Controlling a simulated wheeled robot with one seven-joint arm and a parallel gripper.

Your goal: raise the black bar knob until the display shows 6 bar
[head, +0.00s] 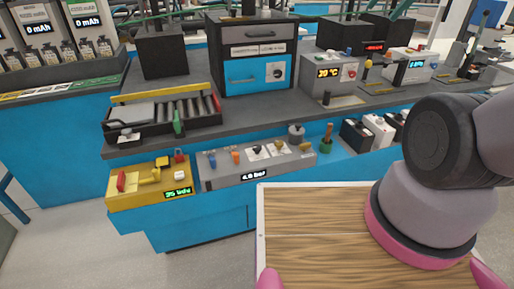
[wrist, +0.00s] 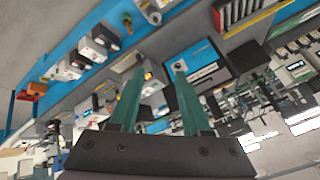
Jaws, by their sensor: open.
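A grey panel (head: 225,178) sits on the front ledge of the blue bench in the head view. Its display (head: 254,175) appears to read 4.0 bar. Several small controls line its top, among them a blue one (head: 212,160), an orange one (head: 236,157) and dark ones on white plates (head: 256,150). I cannot tell for certain which is the black bar knob. My gripper (wrist: 157,68) shows in the wrist view with two green fingers apart and nothing between them. It is away from the panel; its fingers are not seen in the head view.
A yellow unit (head: 150,197) with a green display stands left of the panel. A green pot (head: 326,146) and several black and white boxes stand to its right. A roller tray (head: 150,125) and a blue-fronted oven (head: 255,75) are behind. A wooden board (head: 320,215) fills the front.

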